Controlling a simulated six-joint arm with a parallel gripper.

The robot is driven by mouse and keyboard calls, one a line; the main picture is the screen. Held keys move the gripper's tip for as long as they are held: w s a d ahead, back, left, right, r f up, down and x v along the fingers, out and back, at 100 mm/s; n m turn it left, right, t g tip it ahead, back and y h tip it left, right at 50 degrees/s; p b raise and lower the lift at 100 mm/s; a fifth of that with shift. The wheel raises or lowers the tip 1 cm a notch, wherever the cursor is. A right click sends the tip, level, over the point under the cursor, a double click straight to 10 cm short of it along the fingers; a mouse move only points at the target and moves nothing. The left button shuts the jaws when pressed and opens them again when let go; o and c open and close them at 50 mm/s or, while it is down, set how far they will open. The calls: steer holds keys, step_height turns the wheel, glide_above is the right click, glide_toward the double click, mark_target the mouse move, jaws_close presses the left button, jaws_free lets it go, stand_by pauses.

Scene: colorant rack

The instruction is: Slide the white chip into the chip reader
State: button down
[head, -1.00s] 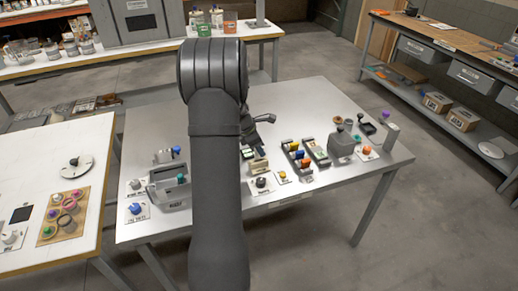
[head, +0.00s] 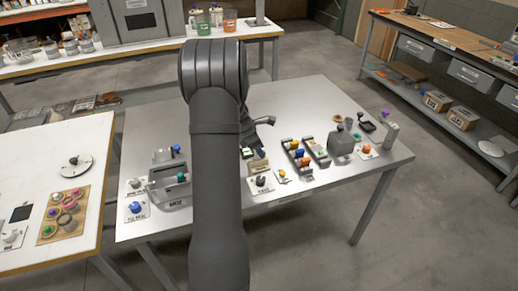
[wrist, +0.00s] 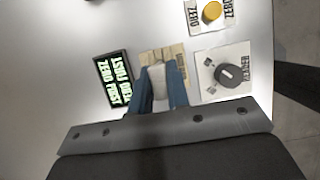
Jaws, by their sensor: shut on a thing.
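My gripper (wrist: 158,92) is shut on the white chip (wrist: 158,82), which shows as a pale piece between the two blue fingers in the wrist view. The beige chip reader (wrist: 168,53) lies just beyond the fingertips. The chip overlaps the reader in this view; I cannot tell whether it is in the slot. In the head view the reader (head: 258,166) stands right of my arm, and my arm hides the fingers and the chip.
A dark display with green text (wrist: 112,80) sits left of the fingers. A black knob on a label plate (wrist: 228,75) is to the right, with a yellow knob (wrist: 212,12) beyond. Trays of coloured pieces (head: 298,154) stand further right on the table.

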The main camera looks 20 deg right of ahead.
steer(key=shift+f, duration=0.7)
steer(key=shift+r, duration=0.15)
steer(key=shift+r, duration=1.25)
steer(key=shift+a, duration=0.1)
steer(key=shift+f, duration=1.4)
steer(key=shift+r, duration=0.2)
stand_by(0.4)
steer(key=shift+r, duration=1.2)
